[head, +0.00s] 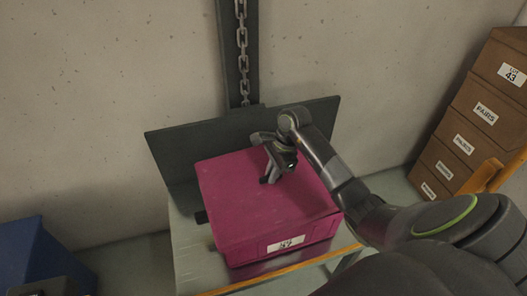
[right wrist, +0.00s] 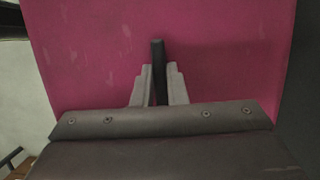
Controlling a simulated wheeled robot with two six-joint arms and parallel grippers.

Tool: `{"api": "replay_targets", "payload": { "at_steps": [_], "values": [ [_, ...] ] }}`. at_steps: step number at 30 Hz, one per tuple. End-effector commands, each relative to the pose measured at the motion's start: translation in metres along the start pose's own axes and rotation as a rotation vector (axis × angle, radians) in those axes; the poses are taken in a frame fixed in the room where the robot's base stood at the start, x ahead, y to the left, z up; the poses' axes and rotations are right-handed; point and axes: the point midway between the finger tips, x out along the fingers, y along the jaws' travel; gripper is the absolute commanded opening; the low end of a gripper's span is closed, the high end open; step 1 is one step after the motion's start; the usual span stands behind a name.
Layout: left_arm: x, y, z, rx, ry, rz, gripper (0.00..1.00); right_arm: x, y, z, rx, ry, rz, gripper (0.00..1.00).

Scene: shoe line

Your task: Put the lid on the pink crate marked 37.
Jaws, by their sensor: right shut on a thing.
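The pink crate (head: 290,262) marked 37 stands on a pale-topped table, its label facing the front. The pink lid (head: 235,190) lies over its top and looks level; I cannot tell whether it is fully seated all round. My right gripper (head: 272,172) is over the rear middle of the lid, pointing down. In the right wrist view its two grey fingers (right wrist: 157,88) are shut on a dark upright handle (right wrist: 157,52) on the pink lid (right wrist: 230,50).
A dark upright panel (head: 170,150) stands close behind the crate, with a hanging chain (head: 242,50) above it. Brown boxes (head: 485,112) are stacked at the right. A blue bin (head: 40,255) stands at the lower left. The table (head: 190,262) has a little bare top left of the crate.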

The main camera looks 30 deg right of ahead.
Motion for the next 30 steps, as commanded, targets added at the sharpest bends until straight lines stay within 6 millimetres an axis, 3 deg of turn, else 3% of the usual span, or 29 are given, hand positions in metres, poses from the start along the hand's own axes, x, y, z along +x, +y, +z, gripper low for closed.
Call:
{"api": "replay_targets", "payload": {
  "at_steps": [1,3,8,26,30],
  "values": [
    [-0.012,0.000,-0.001,-0.001,-0.001,0.001,0.50,-0.014,-0.006,-0.007,0.026,0.003,-0.006,0.00],
    [-0.017,0.001,-0.001,-0.002,-0.001,0.003,0.50,-0.020,-0.012,-0.015,0.051,0.002,-0.016,0.00],
    [-0.019,0.011,-0.001,-0.007,-0.002,0.015,0.50,-0.023,-0.018,-0.022,0.074,-0.002,-0.027,0.00],
    [0.006,0.011,0.002,-0.005,-0.001,0.012,0.50,0.024,-0.017,-0.036,0.074,-0.003,-0.027,0.00],
    [0.021,0.011,0.003,-0.005,0.000,0.011,0.50,0.038,-0.018,-0.041,0.072,-0.002,-0.028,0.00]
  ]
}}
